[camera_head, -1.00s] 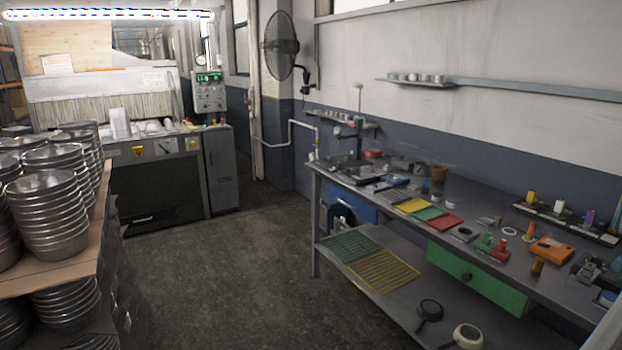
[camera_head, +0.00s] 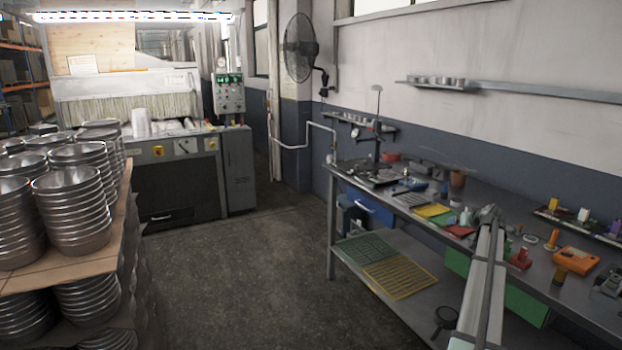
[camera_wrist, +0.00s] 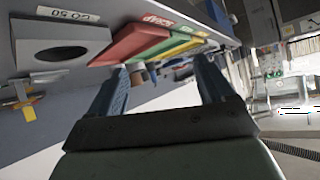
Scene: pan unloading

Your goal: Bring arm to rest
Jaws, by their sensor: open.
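My gripper (camera_wrist: 160,70) shows in the wrist view with its two blue-grey fingers spread apart and nothing between them. It is tilted over the workbench, so the bench looks turned in that view. Beyond the fingers lie red, green and yellow flat pieces; the red piece (camera_wrist: 135,40) is nearest. A grey holder (camera_wrist: 62,55) with a round hole is at the upper left. In the head view, my grey arm rises from the lower right in front of the workbench (camera_head: 400,205). I cannot make out the fingers there.
Stacks of metal pans (camera_head: 75,205) stand on a brown board (camera_head: 115,225) at the left. A grey machine (camera_head: 180,185) and a wall fan (camera_head: 299,48) are at the back. The dark floor (camera_head: 240,270) between is clear. An orange box (camera_head: 575,261) sits on the bench.

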